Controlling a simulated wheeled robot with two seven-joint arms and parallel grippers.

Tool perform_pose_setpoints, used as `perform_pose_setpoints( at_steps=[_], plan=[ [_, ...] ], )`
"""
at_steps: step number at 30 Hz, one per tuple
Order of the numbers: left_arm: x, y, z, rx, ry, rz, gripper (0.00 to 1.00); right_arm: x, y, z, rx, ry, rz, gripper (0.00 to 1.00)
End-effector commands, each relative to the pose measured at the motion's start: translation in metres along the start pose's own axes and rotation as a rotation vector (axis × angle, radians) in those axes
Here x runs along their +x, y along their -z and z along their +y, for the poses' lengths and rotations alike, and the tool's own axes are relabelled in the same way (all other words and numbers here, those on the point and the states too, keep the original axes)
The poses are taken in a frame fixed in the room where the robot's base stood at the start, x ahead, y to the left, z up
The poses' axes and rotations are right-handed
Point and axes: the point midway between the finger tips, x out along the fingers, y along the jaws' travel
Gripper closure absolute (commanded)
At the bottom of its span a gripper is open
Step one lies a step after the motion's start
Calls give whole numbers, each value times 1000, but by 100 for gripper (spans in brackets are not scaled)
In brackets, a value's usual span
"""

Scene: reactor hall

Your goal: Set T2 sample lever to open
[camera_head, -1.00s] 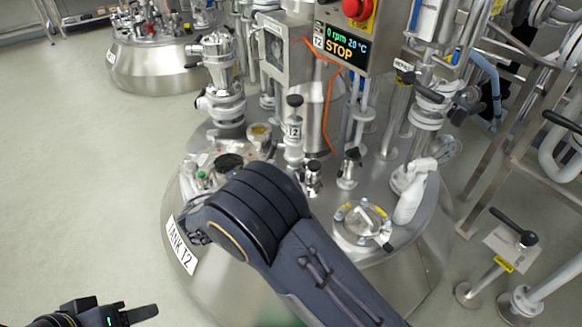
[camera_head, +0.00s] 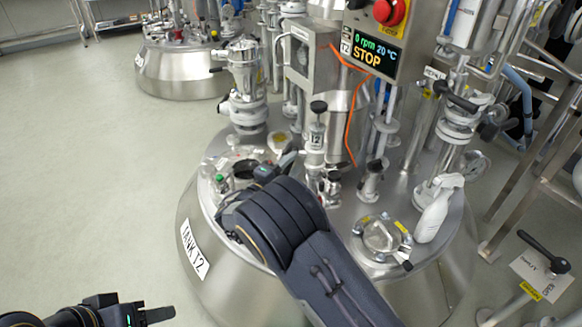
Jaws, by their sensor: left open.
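A black-handled lever (camera_head: 543,250) sits on a pale plate on a post at the right edge. The plate carries text that seems to read OPEN at its right end, and a yellow tag hangs below, too small to read. The handle slants down to the right. Tank T2 (camera_head: 194,248) stands in the middle. My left gripper (camera_head: 150,311) is open and empty at the bottom left, far from the lever. My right gripper (camera_head: 280,166) is over the tank's lid, mostly hidden behind its own wrist. Whether it holds anything is hidden.
On the lid stand a T2-labelled fitting (camera_head: 316,140), a white spray bottle (camera_head: 438,212) and a round clamped port (camera_head: 382,237). A control panel (camera_head: 374,55) reads STOP under a red button. Metal railings are at the right. The floor at left is clear.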

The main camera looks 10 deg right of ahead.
Motion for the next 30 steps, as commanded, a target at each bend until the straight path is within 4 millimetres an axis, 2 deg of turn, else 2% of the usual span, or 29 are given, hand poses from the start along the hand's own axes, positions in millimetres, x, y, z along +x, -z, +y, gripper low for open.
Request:
perform_pose_setpoints(
  at_steps=[4, 5, 12, 13, 23, 30],
  plan=[
    [0, 0, 0, 0, 0, 0, 48, 0, 0, 0, 0, 0, 0, 64],
    [0, 0, 0, 0, 0, 0, 48, 0, 0, 0, 0, 0, 0, 67],
    [0, 0, 0, 0, 0, 0, 48, 0, 0, 0, 0, 1, 0, 98],
    [0, 0, 0, 0, 0, 0, 48, 0, 0, 0, 0, 1, 0, 100],
    [-1, 1, 1, 0, 0, 0, 48, 0, 0, 1, -2, 6, 1, 100],
    [-13, 6, 6, 0, 0, 0, 48, 0, -2, 9, -26, 69, 15, 100]
  ],
)
